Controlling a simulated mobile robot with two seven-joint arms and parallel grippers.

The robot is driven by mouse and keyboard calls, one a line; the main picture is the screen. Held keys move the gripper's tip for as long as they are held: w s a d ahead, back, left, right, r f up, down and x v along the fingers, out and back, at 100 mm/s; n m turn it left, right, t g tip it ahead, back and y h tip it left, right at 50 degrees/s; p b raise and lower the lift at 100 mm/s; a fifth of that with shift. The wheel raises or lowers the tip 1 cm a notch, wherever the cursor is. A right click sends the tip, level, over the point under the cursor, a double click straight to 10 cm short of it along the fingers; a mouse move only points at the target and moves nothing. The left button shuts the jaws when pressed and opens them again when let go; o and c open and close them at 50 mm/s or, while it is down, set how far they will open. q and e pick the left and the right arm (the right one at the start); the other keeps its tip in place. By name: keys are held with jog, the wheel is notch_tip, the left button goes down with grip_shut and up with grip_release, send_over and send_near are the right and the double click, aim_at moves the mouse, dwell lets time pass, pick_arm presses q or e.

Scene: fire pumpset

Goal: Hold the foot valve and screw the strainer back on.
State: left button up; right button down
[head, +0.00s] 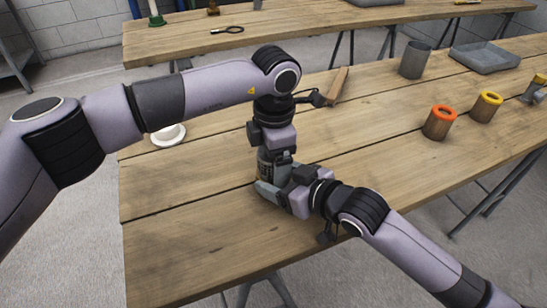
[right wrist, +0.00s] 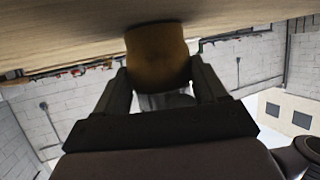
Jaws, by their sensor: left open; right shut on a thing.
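The foot valve shows in the right wrist view as a brass-brown rounded body (right wrist: 157,55) between the two fingers of my right gripper (right wrist: 160,85). In the head view my right gripper (head: 268,187) comes in low from the right and is shut on it, close to the tabletop. My left gripper (head: 274,155) points down from above at the same spot and is open. A dark grey cylindrical part (head: 264,166) shows between the two grippers; I cannot tell whether it is the strainer or how it sits on the valve. The grippers hide most of both parts.
On the wooden table (head: 190,235) are a white round piece (head: 168,135), a wooden block (head: 338,86), a grey cup (head: 415,60), an orange-rimmed can (head: 439,124), a yellow-rimmed can (head: 486,107) and a grey tray (head: 485,57). The front left tabletop is clear. Another bench (head: 185,45) stands behind.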

pick_arm(q)
jog(key=shift+s+r, duration=0.1)
jog(key=shift+s, duration=0.05)
pick_arm(e)
jog(key=shift+w+d+r, duration=0.1)
jog(key=shift+w+r, duration=0.1)
pick_arm(q)
notch_tip(320, 180, up, 4)
jog(key=shift+r, duration=0.15)
jog(key=shift+o, duration=0.8)
pick_arm(e)
jog(key=shift+s, duration=0.1)
pick_arm(q)
notch_tip(320, 180, up, 12)
jog(key=shift+d, duration=0.1)
pick_arm(e)
grip_release()
jog(key=shift+f, duration=0.1)
pick_arm(q)
jog(key=shift+r, duration=0.2)
pick_arm(e)
jog(key=shift+v, duration=3.55)
